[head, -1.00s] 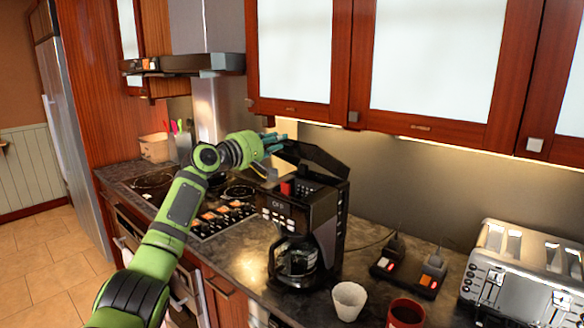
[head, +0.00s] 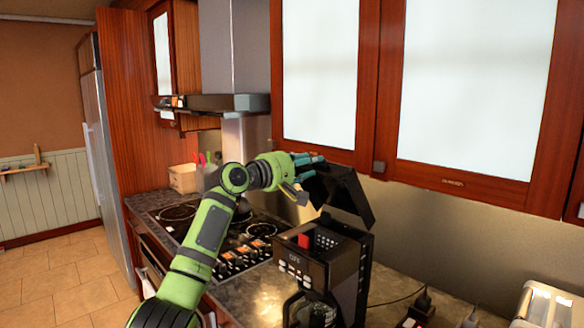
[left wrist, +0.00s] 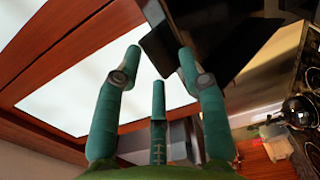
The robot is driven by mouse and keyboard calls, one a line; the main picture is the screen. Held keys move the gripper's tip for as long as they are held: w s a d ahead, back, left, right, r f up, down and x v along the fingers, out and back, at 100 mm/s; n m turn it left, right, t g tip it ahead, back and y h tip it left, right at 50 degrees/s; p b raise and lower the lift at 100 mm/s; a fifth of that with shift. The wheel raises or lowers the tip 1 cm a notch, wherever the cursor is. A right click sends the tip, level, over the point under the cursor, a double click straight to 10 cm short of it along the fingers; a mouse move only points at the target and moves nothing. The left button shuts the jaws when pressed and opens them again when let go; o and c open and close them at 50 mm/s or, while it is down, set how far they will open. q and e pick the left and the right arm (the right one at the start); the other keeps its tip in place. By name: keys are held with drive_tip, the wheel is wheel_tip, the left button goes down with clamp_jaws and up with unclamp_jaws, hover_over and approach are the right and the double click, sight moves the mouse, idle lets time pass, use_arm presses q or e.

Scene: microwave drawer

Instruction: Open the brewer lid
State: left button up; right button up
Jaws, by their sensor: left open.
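The black coffee brewer (head: 335,262) stands on the counter right of the stove. Its lid (head: 347,192) is tilted up at the rear hinge, with a clear gap above the brewer's top, where something red shows inside. My left gripper (head: 312,168) is open at the lid's raised front edge, with its teal fingers close to the lid or touching it; I cannot tell which. In the left wrist view, the spread fingers (left wrist: 160,58) show with the dark lid (left wrist: 160,42) just beyond their tips. My right gripper is not in view.
Wall cabinets (head: 470,90) hang close above and behind the gripper. The range hood (head: 215,103) is to the left over the black stove (head: 235,245). A toaster (head: 545,305) stands at the far right. A small box (head: 183,178) sits beyond the stove.

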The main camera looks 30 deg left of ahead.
use_arm(q)
drive_tip(key=v, duration=1.2)
drive_tip(key=shift+s+a, duration=0.25)
drive_tip(key=shift+a, duration=0.05)
